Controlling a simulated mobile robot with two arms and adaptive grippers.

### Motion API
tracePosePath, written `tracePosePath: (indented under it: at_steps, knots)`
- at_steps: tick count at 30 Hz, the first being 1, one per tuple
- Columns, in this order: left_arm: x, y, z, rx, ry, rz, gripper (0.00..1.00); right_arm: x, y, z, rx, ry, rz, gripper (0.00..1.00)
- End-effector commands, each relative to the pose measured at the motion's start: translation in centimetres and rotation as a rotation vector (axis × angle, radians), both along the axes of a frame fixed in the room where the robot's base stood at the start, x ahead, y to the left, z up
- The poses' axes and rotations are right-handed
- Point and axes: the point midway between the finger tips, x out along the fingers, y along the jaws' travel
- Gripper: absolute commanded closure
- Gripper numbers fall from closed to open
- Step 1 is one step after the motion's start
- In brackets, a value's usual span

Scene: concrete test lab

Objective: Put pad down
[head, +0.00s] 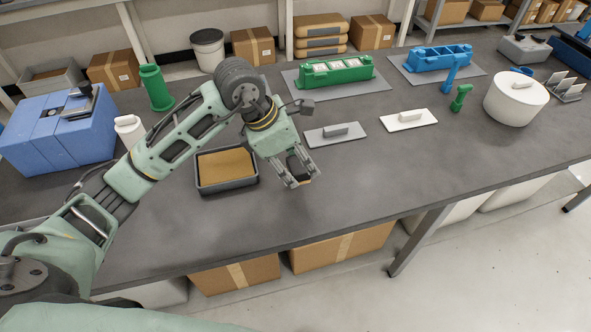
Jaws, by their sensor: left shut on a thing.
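My left gripper (298,177) points down over the front middle of the dark table, to the right of a grey tray (198,182). I cannot tell whether the pad touches the table. The tray has a flat tan layer (227,164) inside. A grey plate with a handle (350,138) and a white one (408,125) lie behind and right of the gripper. My right gripper is not in view.
A green fixture (335,72) and a blue fixture (438,58) stand on grey mats at the back. A white round container (515,100) is at right. A blue box (55,135) and green cylinder (155,88) are at left. The table's front right is clear.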

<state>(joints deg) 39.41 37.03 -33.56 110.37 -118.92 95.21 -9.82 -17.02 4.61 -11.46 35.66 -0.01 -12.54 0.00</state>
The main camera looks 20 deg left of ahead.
Motion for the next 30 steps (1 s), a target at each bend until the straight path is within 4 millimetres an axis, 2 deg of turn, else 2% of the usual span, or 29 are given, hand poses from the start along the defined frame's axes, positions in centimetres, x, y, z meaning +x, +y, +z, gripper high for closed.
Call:
tracePosePath:
  at_steps: [9, 21, 22, 27, 30]
  knots:
    - [-0.1, 0.1, -3.8, 0.0, 0.004, 0.002, 0.75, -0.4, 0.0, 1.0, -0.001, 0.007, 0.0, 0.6]
    - [0.0, 0.1, -4.5, 0.001, 0.0, 0.001, 0.75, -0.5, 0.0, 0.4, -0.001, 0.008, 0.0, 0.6]
    - [0.0, 0.1, -4.3, 0.001, 0.001, 0.001, 0.51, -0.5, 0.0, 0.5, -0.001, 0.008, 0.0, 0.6]
    - [0.0, 0.1, -4.3, 0.001, 0.001, 0.001, 0.36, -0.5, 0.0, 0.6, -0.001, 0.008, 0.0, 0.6]
    - [0.0, 0.1, -4.3, 0.001, 0.001, 0.001, 0.35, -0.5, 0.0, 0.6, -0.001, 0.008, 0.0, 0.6]
